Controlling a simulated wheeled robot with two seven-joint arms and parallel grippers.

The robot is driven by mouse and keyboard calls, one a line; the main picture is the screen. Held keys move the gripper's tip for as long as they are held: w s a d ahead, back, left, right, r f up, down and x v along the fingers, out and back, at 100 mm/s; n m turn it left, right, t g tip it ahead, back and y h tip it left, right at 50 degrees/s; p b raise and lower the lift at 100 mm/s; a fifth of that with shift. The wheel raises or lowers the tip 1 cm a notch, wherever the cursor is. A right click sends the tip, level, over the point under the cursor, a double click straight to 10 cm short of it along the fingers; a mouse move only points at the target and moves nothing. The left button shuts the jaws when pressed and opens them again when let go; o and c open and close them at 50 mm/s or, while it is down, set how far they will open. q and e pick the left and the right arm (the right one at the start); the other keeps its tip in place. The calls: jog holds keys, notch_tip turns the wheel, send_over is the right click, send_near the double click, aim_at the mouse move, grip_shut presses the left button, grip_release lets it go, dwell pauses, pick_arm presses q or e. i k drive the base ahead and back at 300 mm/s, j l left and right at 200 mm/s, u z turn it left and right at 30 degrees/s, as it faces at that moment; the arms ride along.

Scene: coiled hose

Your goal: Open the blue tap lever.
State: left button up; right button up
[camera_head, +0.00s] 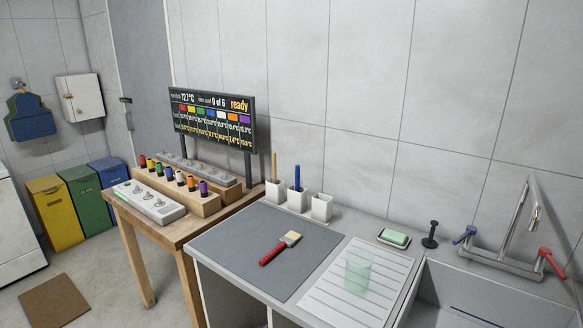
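The blue tap lever (466,236) is on the left end of the metal mixer tap (500,258) at the far right of the head view. It juts out at an angle towards the left. I cannot tell from this view whether the lever is open or closed. A red lever (551,261) is on the tap's right end, and a tall spout (519,208) rises between them. No water stream is visible. Neither of my grippers shows in this view.
The sink basin (437,290) lies below the tap. Left of it are a black plunger-shaped item (431,236), a green soap on a dish (394,237), a clear greenish cup (358,272) on a ribbed drainer (330,299), and a red-handled brush (279,248) on a grey mat (232,241).

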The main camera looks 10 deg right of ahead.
aim_at(471, 230)
jog(key=z, duration=1.5)
